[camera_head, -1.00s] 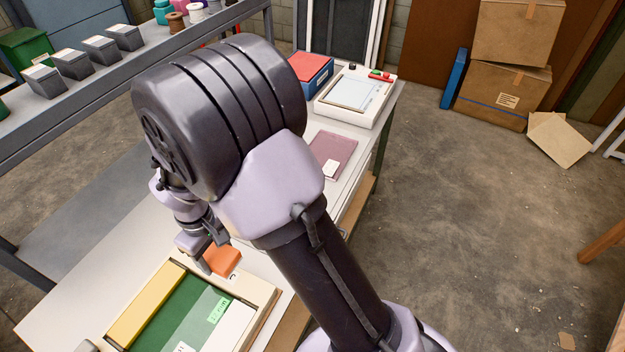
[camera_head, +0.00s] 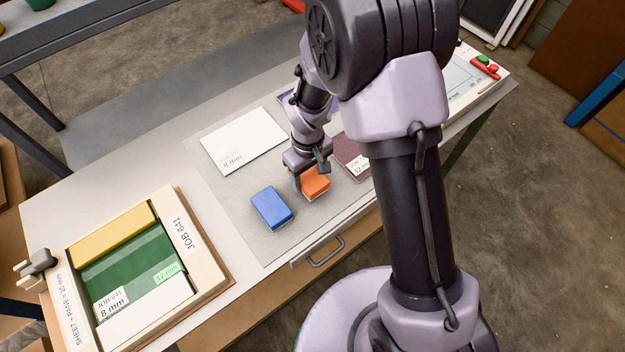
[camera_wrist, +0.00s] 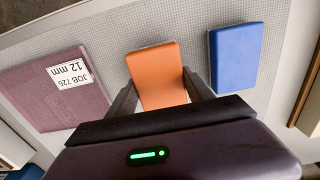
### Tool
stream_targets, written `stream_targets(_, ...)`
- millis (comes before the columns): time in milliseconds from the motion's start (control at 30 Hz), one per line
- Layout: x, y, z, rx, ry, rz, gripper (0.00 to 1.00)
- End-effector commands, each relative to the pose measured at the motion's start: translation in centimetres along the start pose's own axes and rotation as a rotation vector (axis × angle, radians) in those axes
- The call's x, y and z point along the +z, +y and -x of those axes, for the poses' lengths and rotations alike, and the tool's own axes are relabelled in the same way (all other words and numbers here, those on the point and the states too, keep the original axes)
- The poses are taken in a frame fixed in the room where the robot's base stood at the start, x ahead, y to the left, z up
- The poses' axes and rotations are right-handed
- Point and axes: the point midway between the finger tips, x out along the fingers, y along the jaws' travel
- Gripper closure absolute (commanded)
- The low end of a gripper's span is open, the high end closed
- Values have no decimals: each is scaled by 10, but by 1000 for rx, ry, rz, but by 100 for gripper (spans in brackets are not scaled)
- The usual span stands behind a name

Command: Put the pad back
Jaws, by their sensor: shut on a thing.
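An orange pad (camera_head: 316,184) is between the fingers of my gripper (camera_head: 311,176), over the grey mat (camera_head: 232,207) on the bench. In the wrist view, the orange pad (camera_wrist: 157,75) shows with one finger of my gripper (camera_wrist: 160,88) on each side. My gripper is shut on it. I cannot tell whether the pad touches the mat. A blue pad (camera_head: 272,207) lies on the mat just left of the orange one. In the wrist view, the blue pad (camera_wrist: 235,55) is to the right, apart from the fingers.
A white 8 mm sheet (camera_head: 244,141) lies behind on the mat. A mauve sheet (camera_wrist: 55,95) labelled JOB 726, 12 mm lies beside the orange pad. A cream frame (camera_head: 190,240) with green and yellow sheets stands at left. A drawer handle (camera_head: 325,252) juts from the front edge.

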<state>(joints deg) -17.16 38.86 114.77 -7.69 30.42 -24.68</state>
Motion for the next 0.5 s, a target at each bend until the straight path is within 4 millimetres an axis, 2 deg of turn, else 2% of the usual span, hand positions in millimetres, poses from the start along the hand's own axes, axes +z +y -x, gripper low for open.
stream_targets(33, 1, 0, -13, -1, -3, 0, 84)
stream_targets(100, 0, 0, -25, 0, -2, 1, 84)
stream_targets(433, 0, 0, -28, 0, 0, 0, 84)
stream_targets(467, 0, 0, -28, 0, -1, 0, 38)
stream_targets(500, 0, 0, -28, 0, -1, 0, 30)
